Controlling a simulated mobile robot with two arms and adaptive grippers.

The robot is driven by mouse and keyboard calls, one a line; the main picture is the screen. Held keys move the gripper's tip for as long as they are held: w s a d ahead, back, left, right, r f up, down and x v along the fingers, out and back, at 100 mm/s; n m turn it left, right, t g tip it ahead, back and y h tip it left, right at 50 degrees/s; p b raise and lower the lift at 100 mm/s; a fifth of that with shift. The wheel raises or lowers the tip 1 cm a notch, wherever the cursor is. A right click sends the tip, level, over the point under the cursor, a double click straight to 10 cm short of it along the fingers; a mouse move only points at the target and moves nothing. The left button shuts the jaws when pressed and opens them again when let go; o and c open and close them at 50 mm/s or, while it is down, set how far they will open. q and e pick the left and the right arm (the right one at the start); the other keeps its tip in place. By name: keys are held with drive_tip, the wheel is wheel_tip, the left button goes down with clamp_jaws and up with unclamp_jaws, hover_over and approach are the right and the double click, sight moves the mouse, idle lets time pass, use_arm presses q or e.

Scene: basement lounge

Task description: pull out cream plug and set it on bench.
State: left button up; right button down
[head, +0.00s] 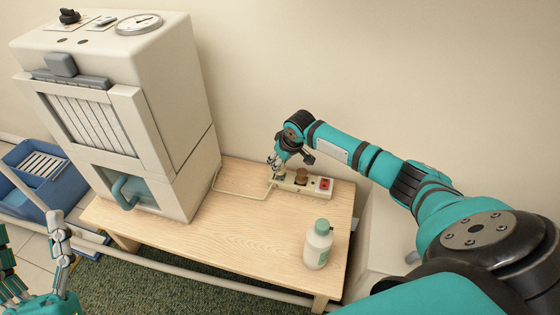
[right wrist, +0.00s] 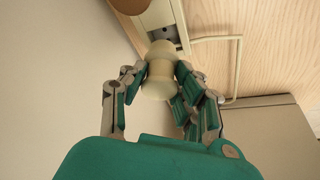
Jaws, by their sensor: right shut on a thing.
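The cream plug (right wrist: 161,70) is between the fingers of my right gripper (right wrist: 160,75), which is shut on it. In the right wrist view the plug's far end is by the power strip (right wrist: 157,14); I cannot tell whether it is seated or clear of the socket. In the head view my right gripper (head: 277,170) is at the left end of the power strip (head: 316,184), and the plug is hard to make out. The strip lies on the wooden bench (head: 225,230). Part of my left gripper (head: 60,240) shows at the lower left, away from the bench; its opening is unclear.
A brown plug (head: 301,176) sits in the strip, near a red switch (head: 325,183). A white bottle (head: 317,247) with a green cap stands at the bench's front right. A large cream machine (head: 165,100) fills the left. The bench's middle is clear. A cord (head: 240,196) runs leftward.

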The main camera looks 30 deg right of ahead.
drive_tip(key=shift+r+p, duration=0.75)
drive_tip(key=shift+p, duration=0.1)
drive_tip(key=shift+r+p, duration=0.35)
drive_tip(key=shift+p, duration=0.05)
use_arm(q)
drive_tip(key=w+a+f+g+y, duration=0.1)
drive_tip(key=w+f+g+y, duration=0.2)
drive_tip(key=f+g, duration=0.6)
drive_tip(key=shift+f+p, duration=0.4)
drive_tip(key=shift+f, duration=1.85)
use_arm(e)
drive_tip(key=shift+r, duration=0.3)
use_arm(q)
drive_tip(key=shift+w+a, duration=0.1)
use_arm(e)
drive_tip(key=shift+a, duration=0.1)
